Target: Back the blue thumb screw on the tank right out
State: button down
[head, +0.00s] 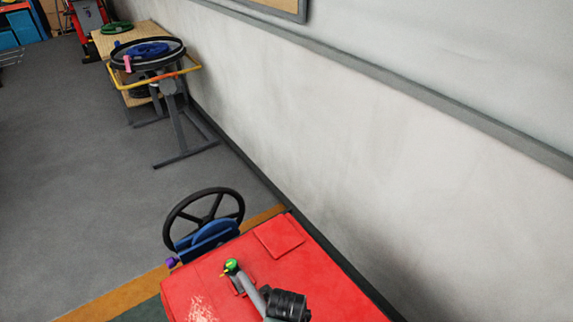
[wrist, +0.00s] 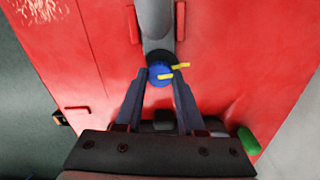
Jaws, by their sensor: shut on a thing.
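The blue thumb screw (wrist: 159,70) shows in the wrist view at the end of a grey fitting on the red tank (wrist: 90,60). The red tank top also shows in the head view (head: 330,285). I cannot make out my gripper or the blue screw there.
In the head view, a grey pipe with a green knob (head: 232,265) and a black ribbed part (head: 287,305) stand on the red top. A black handwheel (head: 204,217) and purple knob (head: 171,262) are beyond it. The wall is close on the right; floor is free on the left.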

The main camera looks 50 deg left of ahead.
jog(key=n+p, duration=0.1)
jog(key=n, duration=0.2)
jog(key=shift+r, duration=0.15)
jog(key=n+p, duration=0.1)
jog(key=n, duration=0.2)
jog(key=shift+n+p, duration=0.3)
jog(key=shift+n, duration=0.1)
jog(key=n+p, duration=0.1)
jog(key=n, duration=0.5)
jog(key=shift+n, duration=0.3)
jog(key=n+p, duration=0.1)
jog(key=n, duration=0.2)
jog(key=shift+n, duration=0.3)
jog(key=n, duration=0.3)
jog(key=shift+f, duration=0.2)
jog(key=n+p, duration=0.1)
jog(key=n, duration=0.6)
jog(key=shift+s, duration=0.15)
jog(key=n, duration=0.6)
jog(key=n+p, duration=0.1)
jog(key=n, duration=0.5)
jog(key=shift+s+n, duration=0.1)
jog(key=shift+n, duration=0.2)
jog(key=n, duration=0.6)
jog(key=shift+p, duration=0.4)
jog(key=n, duration=0.7)
jog(key=shift+p, duration=0.35)
jog(key=shift+f, duration=0.1)
